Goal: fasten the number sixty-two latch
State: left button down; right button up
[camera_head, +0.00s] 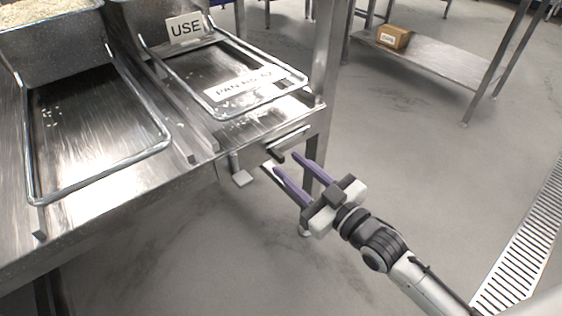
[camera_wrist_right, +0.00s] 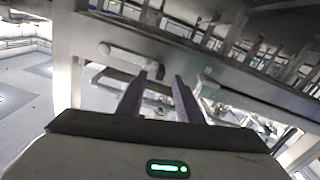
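The label "PAN NO 62" (camera_head: 238,86) lies on the right-hand metal frame. Below it, on the front edge of the steel table, is a latch with a metal bar (camera_head: 292,139) and a dark end. A bar with a rounded end (camera_wrist_right: 122,57), which seems to be the same latch, shows just beyond my fingertips in the right wrist view. My right gripper (camera_head: 285,162) is open, its purple fingers apart and pointing at the table front just below the latch. Nothing shows between the fingers (camera_wrist_right: 160,78). I cannot tell whether they touch the latch. My left gripper is out of view.
A small metal tab (camera_head: 242,178) juts from the table front, left of my fingers. A "USE" sign (camera_head: 186,27) stands behind the right frame. A second wire frame (camera_head: 100,181) lies left. A brown box (camera_head: 393,37) sits on a far shelf.

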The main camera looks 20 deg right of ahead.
aim_at(283, 161)
jog(key=shift+b+x, duration=0.4)
jog(key=shift+x, duration=1.75)
grip_shut()
